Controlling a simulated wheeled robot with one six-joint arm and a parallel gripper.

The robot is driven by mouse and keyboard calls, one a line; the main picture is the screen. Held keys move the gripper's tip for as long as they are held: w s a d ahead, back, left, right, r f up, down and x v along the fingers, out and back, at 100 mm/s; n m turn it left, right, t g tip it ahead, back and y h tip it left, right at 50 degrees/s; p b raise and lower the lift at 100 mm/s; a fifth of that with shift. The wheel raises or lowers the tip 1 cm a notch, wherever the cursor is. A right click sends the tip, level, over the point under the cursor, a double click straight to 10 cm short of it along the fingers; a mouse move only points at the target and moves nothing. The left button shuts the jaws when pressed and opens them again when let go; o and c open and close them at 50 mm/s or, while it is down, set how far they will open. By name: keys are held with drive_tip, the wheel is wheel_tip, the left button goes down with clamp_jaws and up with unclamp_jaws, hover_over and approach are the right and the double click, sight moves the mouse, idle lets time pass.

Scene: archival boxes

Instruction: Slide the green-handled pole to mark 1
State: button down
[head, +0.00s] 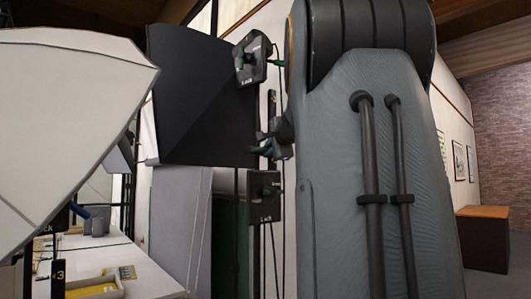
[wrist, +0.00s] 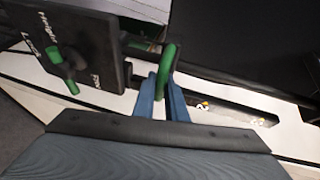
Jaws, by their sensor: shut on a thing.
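In the wrist view, my gripper (wrist: 163,88) is shut on a green handle (wrist: 168,62), with its blue fingers on the handle's lower end. A black plate (wrist: 90,40) with white lettering and a green knob (wrist: 62,62) is just left of the handle. In the head view, my gripper (head: 268,150) is small and partly hidden by my arm, between an upper black lock plate (head: 248,72) and a lower one (head: 264,210).
A large black softbox (head: 195,110) hangs behind the plates, and a pale one (head: 65,105) fills the upper left. A white table (head: 135,285) with a yellow tray (head: 95,288) is at lower left. A wooden-topped cabinet (head: 482,240) stands far right. My arm blocks the middle.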

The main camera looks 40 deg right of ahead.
drive_tip(key=shift+f+b, duration=1.5)
drive_tip(key=shift+f, duration=0.4)
drive_tip(key=c, duration=1.8)
unclamp_jaws()
drive_tip(key=shift+s, duration=0.1)
drive_tip(key=b+v, duration=0.1)
drive_tip(key=v, duration=0.6)
drive_tip(key=shift+s+a+r, duration=0.2)
drive_tip(key=shift+s+r, duration=0.1)
